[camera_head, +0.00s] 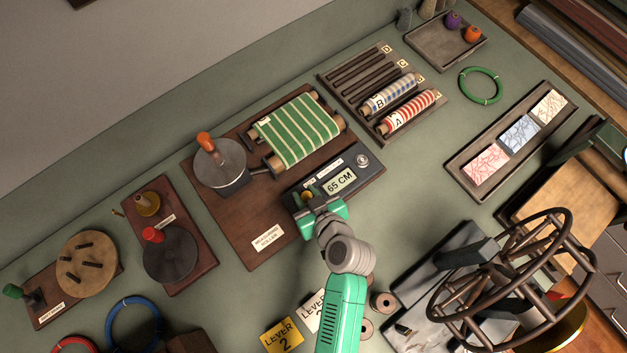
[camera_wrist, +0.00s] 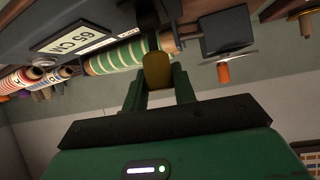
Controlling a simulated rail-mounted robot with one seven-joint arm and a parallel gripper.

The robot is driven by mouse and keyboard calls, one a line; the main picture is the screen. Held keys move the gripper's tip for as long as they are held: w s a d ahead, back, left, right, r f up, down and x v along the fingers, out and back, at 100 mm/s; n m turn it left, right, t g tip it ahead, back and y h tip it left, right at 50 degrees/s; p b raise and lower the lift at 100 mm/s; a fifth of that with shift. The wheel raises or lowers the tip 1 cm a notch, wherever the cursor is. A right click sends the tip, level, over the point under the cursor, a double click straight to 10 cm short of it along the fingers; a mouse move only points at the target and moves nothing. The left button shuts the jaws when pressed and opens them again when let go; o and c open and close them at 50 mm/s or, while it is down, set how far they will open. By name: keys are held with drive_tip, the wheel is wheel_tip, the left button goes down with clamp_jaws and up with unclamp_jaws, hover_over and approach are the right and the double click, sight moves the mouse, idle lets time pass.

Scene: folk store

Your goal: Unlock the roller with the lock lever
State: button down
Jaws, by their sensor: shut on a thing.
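The measuring roller is a dark red-brown board (camera_head: 235,228) with a striped green cloth (camera_head: 297,130) wound over its wooden rollers, and an orange-handled crank disc (camera_head: 220,162) at its left. A dark box at its front right bears a display reading 65 CM (camera_head: 340,181). A small yellow knob (camera_head: 307,195), apparently the lock lever's grip, sits at the box's left end. My green gripper (camera_head: 312,201) is at this knob. In the wrist view its fingers (camera_wrist: 158,88) are shut on the yellow knob (camera_wrist: 157,71). The lever's arm is mostly hidden.
A rack (camera_head: 345,88) with blue and red rolls stands right of the roller. Left are a board with a dark disc (camera_head: 170,254) and a peg wheel (camera_head: 88,262). A large spoked wheel (camera_head: 513,280) rises at front right. Lever cards (camera_head: 281,337) lie in front.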

idle(0.3)
drive_tip(key=c, duration=1.1)
unclamp_jaws()
drive_tip(key=v, duration=0.7)
drive_tip(key=shift+s+d+r+p, duration=0.15)
drive_tip(key=shift+s+r+p, duration=0.05)
drive_tip(key=shift+s+p, duration=0.1)
